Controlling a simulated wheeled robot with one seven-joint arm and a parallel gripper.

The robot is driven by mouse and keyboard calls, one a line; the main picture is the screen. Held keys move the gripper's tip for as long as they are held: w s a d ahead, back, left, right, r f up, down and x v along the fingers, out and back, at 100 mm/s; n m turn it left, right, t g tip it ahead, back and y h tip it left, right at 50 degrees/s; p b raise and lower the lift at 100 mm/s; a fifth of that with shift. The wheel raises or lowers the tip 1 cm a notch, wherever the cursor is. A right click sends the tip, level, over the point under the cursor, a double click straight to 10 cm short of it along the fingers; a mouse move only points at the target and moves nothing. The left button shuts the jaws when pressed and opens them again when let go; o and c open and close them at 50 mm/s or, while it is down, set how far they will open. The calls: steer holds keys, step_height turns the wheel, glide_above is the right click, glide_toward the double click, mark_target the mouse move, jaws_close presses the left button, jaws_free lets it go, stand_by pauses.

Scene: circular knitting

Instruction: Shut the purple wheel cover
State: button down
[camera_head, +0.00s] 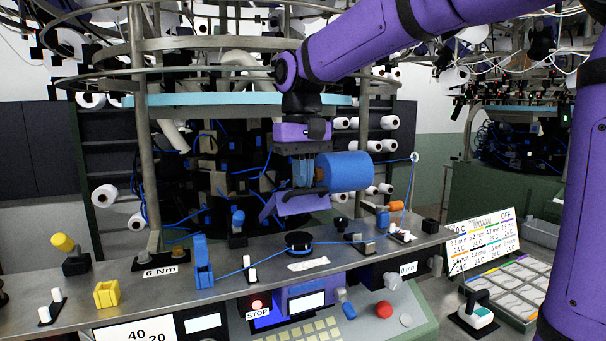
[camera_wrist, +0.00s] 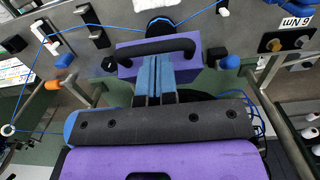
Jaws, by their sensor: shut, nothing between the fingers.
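The purple wheel cover (camera_head: 301,205) shows in the head view as a tilted purple panel above the back of the metal ledge. In the wrist view the cover (camera_wrist: 126,66) has a long black handle (camera_wrist: 157,46) along its far side. My gripper (camera_head: 302,185) points down at the cover, with its blue fingers together and nothing between them. In the wrist view my gripper's fingertips (camera_wrist: 155,62) overlap the cover just short of the handle. I cannot tell whether they touch it. The fingers hide part of the cover, and the wheel under it is not clearly visible.
A blue yarn spool (camera_head: 346,172) stands close to the right of my gripper. Blue yarn runs from a guide ring (camera_head: 414,157) and along the metal ledge (camera_head: 215,262). A blue clip (camera_head: 202,262) and a black disc (camera_head: 298,241) stand on the ledge. A metal post (camera_head: 140,120) rises at left.

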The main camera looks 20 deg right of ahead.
steer(key=shift+s+f+t, duration=0.3)
steer(key=shift+s+f, duration=0.05)
steer(key=shift+s, duration=0.15)
steer(key=s+f+t, duration=0.2)
steer(key=s+f, duration=0.4)
steer(key=f, duration=0.2)
steer(key=shift+f, duration=0.35)
steer(key=shift+r, duration=0.1)
